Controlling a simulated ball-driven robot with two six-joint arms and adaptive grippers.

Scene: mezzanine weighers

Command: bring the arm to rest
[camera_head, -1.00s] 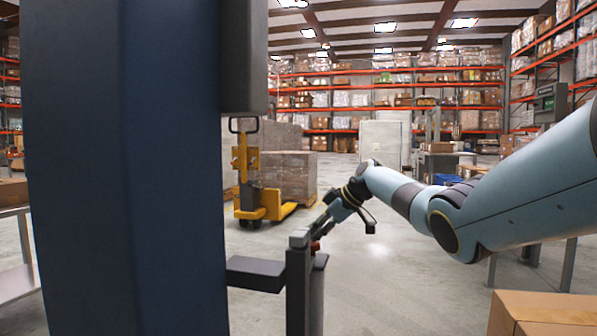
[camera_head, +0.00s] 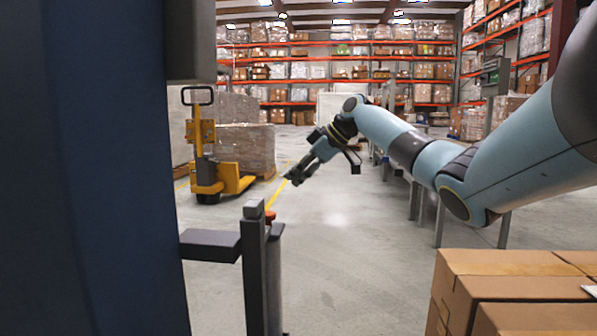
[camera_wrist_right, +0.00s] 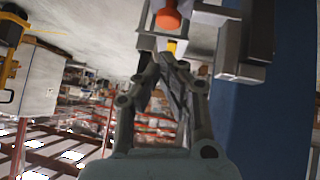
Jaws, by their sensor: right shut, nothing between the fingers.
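My right arm comes in from the right in the head view, and my right gripper (camera_head: 295,176) hangs at its end over the open floor. It is shut and empty, pointing down and left. In the right wrist view the fingers (camera_wrist_right: 168,62) are closed together, with nothing between them. The gripper is apart from the grey post and bracket at lower left. My left gripper is not in either view.
A grey post (camera_head: 256,275) with a red knob (camera_head: 270,216) stands at lower left. Cardboard boxes (camera_head: 510,264) are at lower right. A yellow pallet truck (camera_head: 203,160) and a wrapped pallet load (camera_head: 245,147) stand behind. The middle floor (camera_head: 345,260) is clear.

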